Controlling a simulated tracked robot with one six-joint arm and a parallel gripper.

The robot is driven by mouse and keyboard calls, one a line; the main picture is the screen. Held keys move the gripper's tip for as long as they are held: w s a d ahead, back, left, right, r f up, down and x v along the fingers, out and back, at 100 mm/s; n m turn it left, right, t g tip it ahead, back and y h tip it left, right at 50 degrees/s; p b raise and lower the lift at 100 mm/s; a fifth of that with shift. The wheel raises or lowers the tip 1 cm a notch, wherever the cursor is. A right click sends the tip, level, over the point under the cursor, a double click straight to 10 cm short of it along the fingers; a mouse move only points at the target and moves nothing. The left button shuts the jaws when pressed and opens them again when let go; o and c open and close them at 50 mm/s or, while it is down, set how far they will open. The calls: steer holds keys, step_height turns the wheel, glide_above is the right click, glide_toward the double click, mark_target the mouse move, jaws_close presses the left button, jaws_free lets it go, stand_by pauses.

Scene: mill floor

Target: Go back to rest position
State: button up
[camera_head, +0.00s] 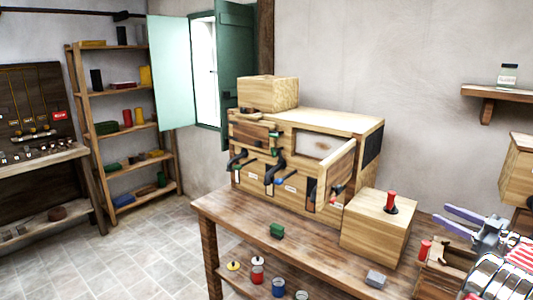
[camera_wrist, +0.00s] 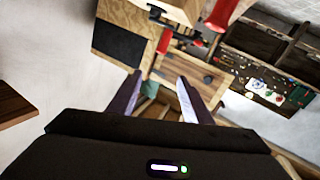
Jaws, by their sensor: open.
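My gripper (camera_head: 442,214) is at the right side of the head view, above the right end of the wooden workbench (camera_head: 240,213). Its two purple fingers point left and stand apart. In the wrist view the open fingers (camera_wrist: 159,80) show with no held object visible between them. A wooden box with a red-knobbed lever (camera_head: 375,232) stands on the bench to the left of my gripper. A red handle (camera_head: 425,249) on a small wooden piece shows just below the fingers.
A wooden machine cabinet (camera_head: 335,125) with black levers stands on the bench, its small door swung open. A wall shelf (camera_head: 500,92) holds a jar. Floor at left is clear.

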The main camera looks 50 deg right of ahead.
steer(key=s+d+f+m+g+h, duration=0.1)
steer(key=s+d+m+g+h, duration=0.1)
steer(key=d+m+g+h, duration=0.65)
steer(key=w+a+f+m+g+y, duration=0.1)
steer(key=w+a+g, duration=0.2)
steer(key=w+a, duration=0.3)
steer(key=w+a+m+g+y, duration=0.1)
steer(key=w+a+g, duration=0.2)
steer(key=w, duration=0.5)
steer(key=w+a+f+y, duration=0.1)
steer(key=w+a, duration=0.3)
steer(key=a, duration=0.4)
steer(key=w+a+f+n+y, duration=0.1)
steer(key=w+a+y, duration=0.15)
steer(key=a, duration=0.45)
steer(key=w+a+y, duration=0.1)
steer(key=w+a, duration=0.4)
steer(key=a, duration=0.3)
steer(key=w+a+r+n+t+y, duration=0.1)
steer(key=a+n+y, duration=0.2)
steer(key=a, duration=2.3)
steer(key=w+a+r+n+t+y, duration=0.1)
steer(key=a+n+y, duration=0.3)
steer(key=a, duration=2.2)
steer(key=shift+w+a+r+n+t, duration=0.25)
steer(key=shift+w+n+t, duration=0.3)
steer(key=shift+n, duration=1)
